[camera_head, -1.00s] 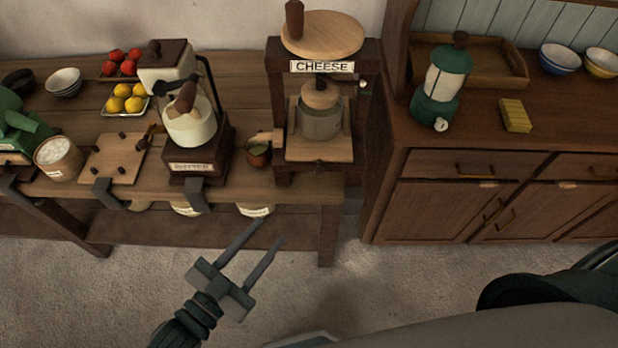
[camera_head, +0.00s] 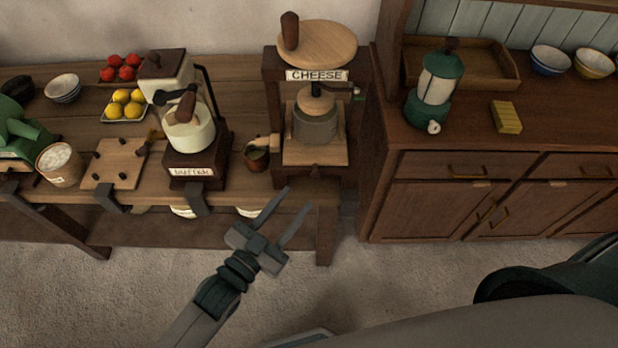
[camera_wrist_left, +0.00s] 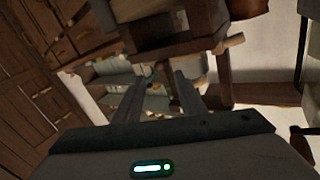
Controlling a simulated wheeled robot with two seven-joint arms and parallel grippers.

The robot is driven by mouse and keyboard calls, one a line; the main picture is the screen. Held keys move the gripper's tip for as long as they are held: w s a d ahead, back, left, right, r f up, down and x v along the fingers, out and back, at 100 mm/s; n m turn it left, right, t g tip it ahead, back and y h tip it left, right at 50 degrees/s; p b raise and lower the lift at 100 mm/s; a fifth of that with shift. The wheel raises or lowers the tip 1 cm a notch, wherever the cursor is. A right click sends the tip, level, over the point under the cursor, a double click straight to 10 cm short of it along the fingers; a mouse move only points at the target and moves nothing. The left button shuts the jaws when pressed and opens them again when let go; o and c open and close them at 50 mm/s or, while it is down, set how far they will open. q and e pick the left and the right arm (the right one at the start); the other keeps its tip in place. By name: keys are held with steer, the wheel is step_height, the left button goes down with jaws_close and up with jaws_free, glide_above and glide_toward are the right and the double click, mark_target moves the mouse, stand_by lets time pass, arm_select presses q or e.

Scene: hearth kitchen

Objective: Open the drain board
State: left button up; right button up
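The cheese press (camera_head: 271,100) stands at the right end of the wooden table, with a "CHEESE" sign and a round wooden top. A pale wooden board (camera_head: 330,154) lies in its base under a jar (camera_head: 315,120); I take it to be the drain board. A small dark knob (camera_head: 316,169) shows on its front. My left gripper (camera_head: 296,200) is open and empty, in front of and below the press, with its fingers pointing up toward it. In the left wrist view its fingers (camera_wrist_left: 168,96) are apart below a dark wooden structure. My right gripper is not in view.
A butter churn (camera_head: 193,135), a small pot (camera_head: 257,157) and a pegged board (camera_head: 115,165) stand left of the press. A cabinet (camera_head: 437,208) with a green lantern (camera_head: 436,88) is to the right. The floor before the table is clear.

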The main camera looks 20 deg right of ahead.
arm_select(q)
steer(key=p+x, duration=0.1)
steer(key=x, duration=0.6)
jaws_close()
